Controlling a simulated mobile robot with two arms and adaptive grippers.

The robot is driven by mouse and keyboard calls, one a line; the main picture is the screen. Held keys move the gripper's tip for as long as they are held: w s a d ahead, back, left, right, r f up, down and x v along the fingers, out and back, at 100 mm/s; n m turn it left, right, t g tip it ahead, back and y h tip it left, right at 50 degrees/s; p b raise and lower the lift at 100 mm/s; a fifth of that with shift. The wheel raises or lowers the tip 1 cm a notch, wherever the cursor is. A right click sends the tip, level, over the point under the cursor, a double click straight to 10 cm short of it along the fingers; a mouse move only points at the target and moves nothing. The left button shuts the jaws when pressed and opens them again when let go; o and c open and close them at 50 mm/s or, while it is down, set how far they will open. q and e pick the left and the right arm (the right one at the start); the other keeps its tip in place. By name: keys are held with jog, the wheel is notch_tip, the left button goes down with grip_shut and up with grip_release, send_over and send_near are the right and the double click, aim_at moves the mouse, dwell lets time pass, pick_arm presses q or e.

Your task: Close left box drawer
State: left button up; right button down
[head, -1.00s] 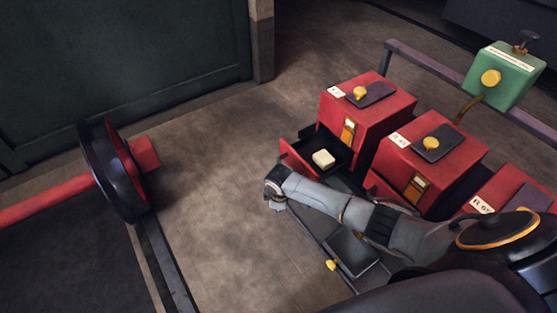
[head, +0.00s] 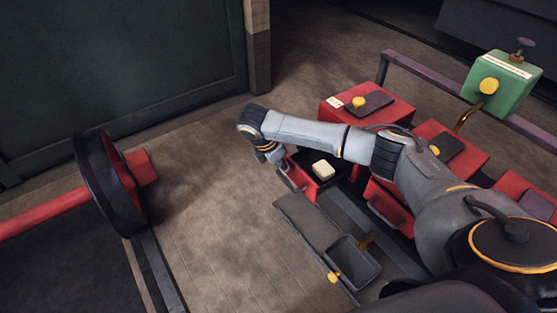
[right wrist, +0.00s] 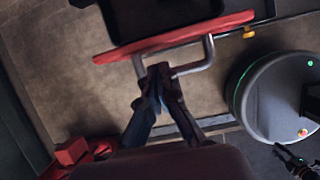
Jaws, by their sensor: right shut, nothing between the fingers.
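The left red box (head: 395,112) stands at the back of the row, with a dark plate and a yellow knob on top. Its drawer (head: 310,190) is pulled out and holds a cream block (head: 323,170). In the right wrist view the drawer's red front (right wrist: 175,37) carries a grey bar handle (right wrist: 190,68). My right gripper (head: 283,170) is shut and empty at the drawer front. Its fingertips (right wrist: 158,72) are at the handle; I cannot tell if they touch it. My forearm hides part of the box front. My left gripper is not in view.
The middle red box (head: 455,150) and another red box stand to the right. A dark tray (head: 352,262) with a yellow knob lies in front. A green box (head: 503,85) stands at the back right. A black wheel (head: 108,185) is at left, with open floor between.

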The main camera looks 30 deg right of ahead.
aim_at(292, 178)
jog(key=shift+x, duration=2.05)
jog(key=shift+d, duration=0.2)
jog(key=d, duration=0.3)
jog(key=d+p, duration=0.1)
jog(key=d, duration=0.3)
jog(key=w+d+p, duration=0.1)
jog(key=d, duration=0.3)
